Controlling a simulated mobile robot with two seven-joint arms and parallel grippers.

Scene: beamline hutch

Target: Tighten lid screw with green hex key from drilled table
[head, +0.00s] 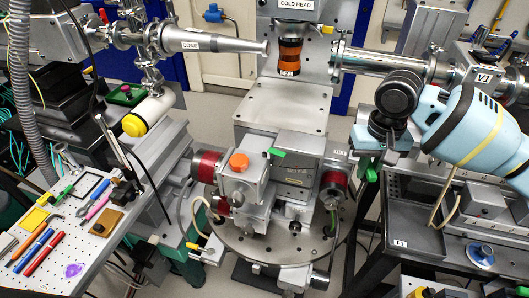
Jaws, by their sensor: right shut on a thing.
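My right gripper (370,160) hangs at the right of the central stage, below my dark wrist. It is shut on a small green piece (371,174), which looks like the green hex key; my gripper hides most of it. The metal sample box (297,158) stands in the middle on the round drilled plate (258,238), left of my right gripper and apart from it. A small green tab (277,152) and an orange knob (239,161) show on the stage. The lid screw is too small to make out. My left gripper is not in view.
A drilled table (97,243) at left bears pens, pliers and other small tools. A dark tray (415,228) lies on the right bench. The cold head column (290,55) hangs above the stage, between the cone (200,41) and a horizontal beam pipe (372,63).

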